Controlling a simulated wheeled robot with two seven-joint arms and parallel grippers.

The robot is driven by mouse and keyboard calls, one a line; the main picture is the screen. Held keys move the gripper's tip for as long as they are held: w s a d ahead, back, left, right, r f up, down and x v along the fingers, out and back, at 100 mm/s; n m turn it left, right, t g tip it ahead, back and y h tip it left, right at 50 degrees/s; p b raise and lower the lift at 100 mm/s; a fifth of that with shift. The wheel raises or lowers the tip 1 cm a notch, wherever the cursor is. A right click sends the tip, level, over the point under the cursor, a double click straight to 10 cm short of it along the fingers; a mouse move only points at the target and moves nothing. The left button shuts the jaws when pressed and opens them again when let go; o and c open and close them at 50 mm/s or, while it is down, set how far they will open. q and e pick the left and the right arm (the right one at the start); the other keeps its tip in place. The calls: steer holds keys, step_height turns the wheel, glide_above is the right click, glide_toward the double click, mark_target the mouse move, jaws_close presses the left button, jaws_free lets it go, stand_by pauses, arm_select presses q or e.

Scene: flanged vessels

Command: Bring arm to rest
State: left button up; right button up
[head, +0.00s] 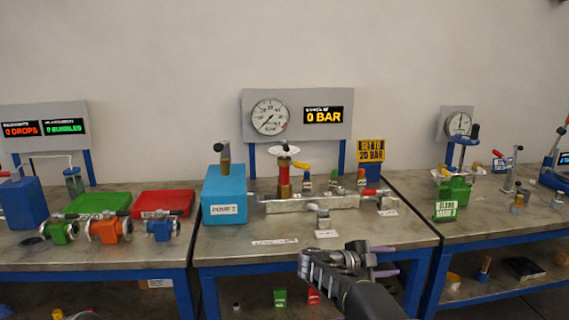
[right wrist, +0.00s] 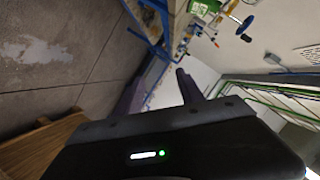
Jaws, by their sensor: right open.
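My right gripper (head: 386,261) is in front of the middle bench in the head view, near its front right edge. Its two purple fingers point right and stand apart, with nothing between them. My right forearm comes up from the bottom edge. In the right wrist view the open fingers (right wrist: 158,90) also show apart and empty, with floor and bench edges beyond them. My left gripper cannot be made out in either view.
The middle bench (head: 225,245) carries a blue box (head: 224,190), a metal manifold (head: 310,202) and a gauge panel (head: 297,115). The left bench (head: 90,255) holds coloured valves. The right bench (head: 490,215) holds a green block (head: 454,188).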

step_height(320, 180, down, 17)
steer(key=a+n+t+y, duration=0.2)
steer(key=n+t+y, duration=0.3)
steer(key=n, duration=0.5)
steer(key=s+a+f+n+g+y, duration=0.1)
steer(key=s+a+f+n+y, duration=0.5)
steer(key=s+f, duration=0.65)
steer(key=s+a+f+n+g+y, duration=0.1)
steer(key=s+a+f+g+y, duration=0.1)
steer(key=s, duration=0.9)
steer(key=s+a+f+n+g+y, duration=0.2)
steer(key=s+a+g, duration=0.2)
steer(key=s, duration=0.8)
steer(key=s+a+f+n+g+y, duration=0.2)
steer(key=s+a, duration=0.5)
steer(key=s, duration=0.4)
steer(key=shift+s+f+g+y, duration=0.3)
steer(key=shift+f+g+y, duration=0.15)
steer(key=shift+g+y, duration=0.05)
steer(key=shift+d, duration=0.15)
